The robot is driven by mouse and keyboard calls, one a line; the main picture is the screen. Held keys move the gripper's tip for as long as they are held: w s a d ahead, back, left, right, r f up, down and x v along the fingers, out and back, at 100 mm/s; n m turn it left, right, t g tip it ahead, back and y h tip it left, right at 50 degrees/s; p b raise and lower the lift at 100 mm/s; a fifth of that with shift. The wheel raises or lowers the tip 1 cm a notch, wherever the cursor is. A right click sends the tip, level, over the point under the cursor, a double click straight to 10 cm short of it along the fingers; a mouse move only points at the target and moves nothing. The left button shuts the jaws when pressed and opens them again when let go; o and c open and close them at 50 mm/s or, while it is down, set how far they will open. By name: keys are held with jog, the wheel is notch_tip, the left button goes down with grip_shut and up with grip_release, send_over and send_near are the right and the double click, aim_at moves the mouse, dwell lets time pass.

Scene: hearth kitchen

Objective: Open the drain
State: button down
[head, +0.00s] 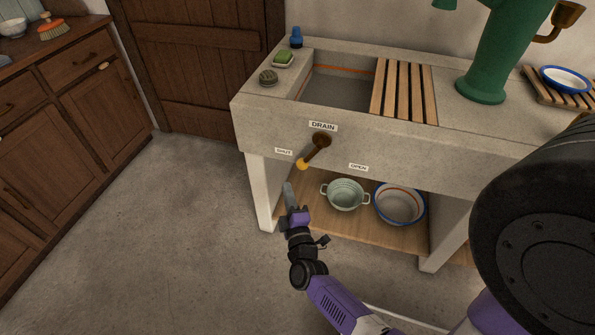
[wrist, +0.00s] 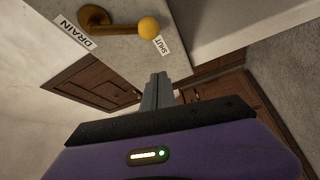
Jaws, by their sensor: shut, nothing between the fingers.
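The drain lever (head: 314,150) is a bronze handle with a yellow ball end, on the front face of the stone sink. Its ball points down and left, toward the SHUT label (head: 284,151); the OPEN label (head: 358,167) is to the right. In the wrist view the lever (wrist: 125,28) is at the top, its ball close to the SHUT label (wrist: 162,45). My gripper (head: 288,188) is shut and empty, below and left of the ball in the head view, and apart from it. In the wrist view my fingertips (wrist: 158,76) are below the ball.
The stone sink (head: 262,126) holds a basin with a slatted wooden rack (head: 404,90). Under it, a shelf (head: 365,231) carries a green colander (head: 345,195) and a white basin (head: 399,203). A green pump (head: 500,55) stands at right. Floor at left is clear.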

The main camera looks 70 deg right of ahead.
aim_at(310, 154)
jog(key=shift+n, duration=0.4)
jog(key=shift+r, duration=0.1)
jog(key=f+b+x, duration=0.1)
jog(key=b+x, duration=0.1)
jog(key=x, duration=0.8)
jog(key=s+b, duration=0.1)
jog(key=s, duration=0.1)
jog(key=s+d, duration=0.1)
jog(key=shift+s+b, duration=0.35)
jog(key=shift+s, duration=0.05)
